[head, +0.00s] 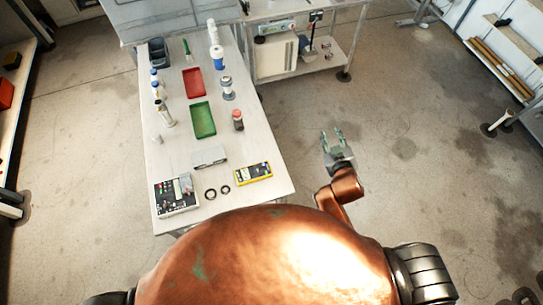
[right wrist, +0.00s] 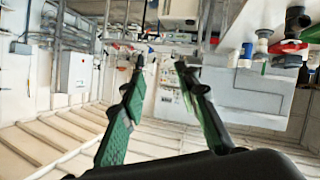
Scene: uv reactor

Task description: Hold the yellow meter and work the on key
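The yellow meter (head: 253,173) lies flat near the front right corner of the white table (head: 222,165). It has a dark face; its on key is too small to make out. My right gripper (head: 332,134) is off the table's right side, to the right of the meter and apart from it. Its green fingers are spread and empty; they also show apart in the right wrist view (right wrist: 157,68). My left gripper is not in view.
Two dark rings (head: 217,192) and a control box (head: 177,195) lie left of the meter.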

